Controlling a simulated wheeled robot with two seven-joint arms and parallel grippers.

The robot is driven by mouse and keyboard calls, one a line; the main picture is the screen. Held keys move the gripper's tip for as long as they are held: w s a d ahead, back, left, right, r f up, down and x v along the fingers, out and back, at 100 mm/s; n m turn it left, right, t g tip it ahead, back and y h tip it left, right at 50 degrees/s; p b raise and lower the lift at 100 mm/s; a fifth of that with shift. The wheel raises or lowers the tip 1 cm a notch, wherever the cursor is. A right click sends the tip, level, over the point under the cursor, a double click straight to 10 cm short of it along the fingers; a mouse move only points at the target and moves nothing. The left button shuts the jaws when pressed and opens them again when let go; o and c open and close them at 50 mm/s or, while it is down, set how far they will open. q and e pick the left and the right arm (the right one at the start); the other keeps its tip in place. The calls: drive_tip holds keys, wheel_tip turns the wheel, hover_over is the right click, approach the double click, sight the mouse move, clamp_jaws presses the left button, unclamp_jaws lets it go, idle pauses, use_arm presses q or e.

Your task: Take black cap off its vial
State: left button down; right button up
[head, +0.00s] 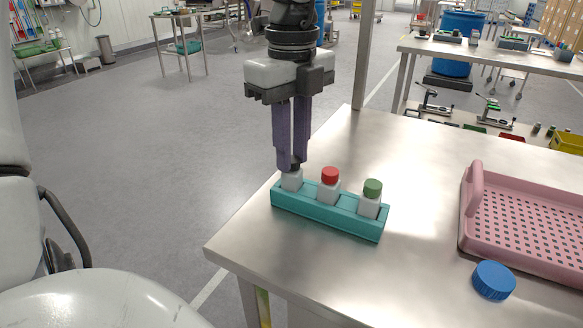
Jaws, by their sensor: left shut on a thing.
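Three white vials stand in a teal rack (335,221) near the table's left corner. The left vial (291,182) is under my left gripper (290,166), which points straight down. Its fingers are shut on the black cap (295,168), and only a small dark part of the cap shows between them. The cap appears to sit on the vial's top; I cannot tell whether there is a gap. The middle vial (327,194) has a red cap (330,175). The right vial (369,206) has a green cap (373,187). My right gripper is not in view.
A pink perforated tray (469,240) with a raised handle stands on the right of the metal table (420,165). A blue ribbed cap (493,280) lies in front of it. A metal post (365,55) rises behind the table. The table between rack and tray is clear.

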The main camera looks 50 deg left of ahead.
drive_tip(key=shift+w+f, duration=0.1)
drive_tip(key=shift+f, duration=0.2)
